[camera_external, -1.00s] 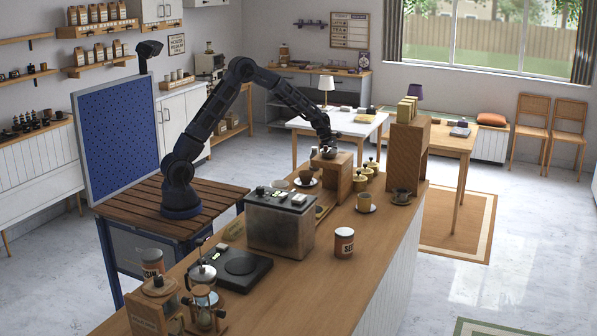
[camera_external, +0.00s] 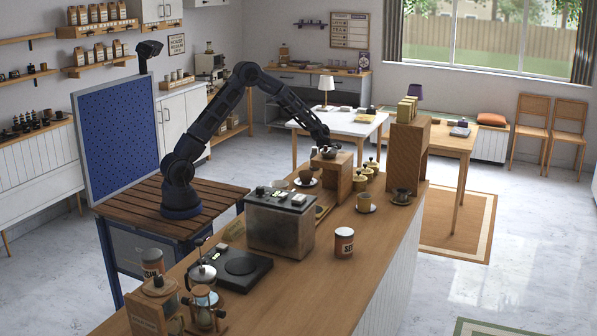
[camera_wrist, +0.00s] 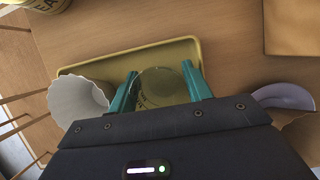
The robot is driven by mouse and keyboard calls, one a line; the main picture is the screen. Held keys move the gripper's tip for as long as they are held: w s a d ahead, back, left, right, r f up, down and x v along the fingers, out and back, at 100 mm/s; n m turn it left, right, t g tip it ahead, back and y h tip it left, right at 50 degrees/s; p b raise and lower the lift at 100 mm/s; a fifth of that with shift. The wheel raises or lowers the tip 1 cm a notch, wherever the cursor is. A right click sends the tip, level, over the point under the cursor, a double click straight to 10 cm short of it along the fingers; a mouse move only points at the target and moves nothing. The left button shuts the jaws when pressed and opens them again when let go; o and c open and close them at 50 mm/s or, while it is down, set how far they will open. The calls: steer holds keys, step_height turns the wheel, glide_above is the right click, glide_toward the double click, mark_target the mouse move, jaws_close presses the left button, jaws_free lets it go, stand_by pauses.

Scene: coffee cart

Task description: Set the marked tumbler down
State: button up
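The marked tumbler (camera_wrist: 162,86) appears as a clear round glass with faint dark marks, seen from above in the wrist view. My gripper (camera_wrist: 161,70) has its two teal fingers on either side of it, close against the glass. A yellow tray (camera_wrist: 100,66) lies below the glass; whether the glass touches it I cannot tell. In the external view my gripper (camera_external: 323,144) is at the wooden box on the counter, and the tumbler cannot be made out there.
The wooden box (camera_external: 338,178), canisters (camera_external: 360,183) and a cup (camera_external: 364,202) crowd the counter.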

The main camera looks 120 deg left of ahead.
steer(key=shift+o, duration=0.6)
steer(key=shift+r, duration=0.2)
steer(key=v, duration=1.2)
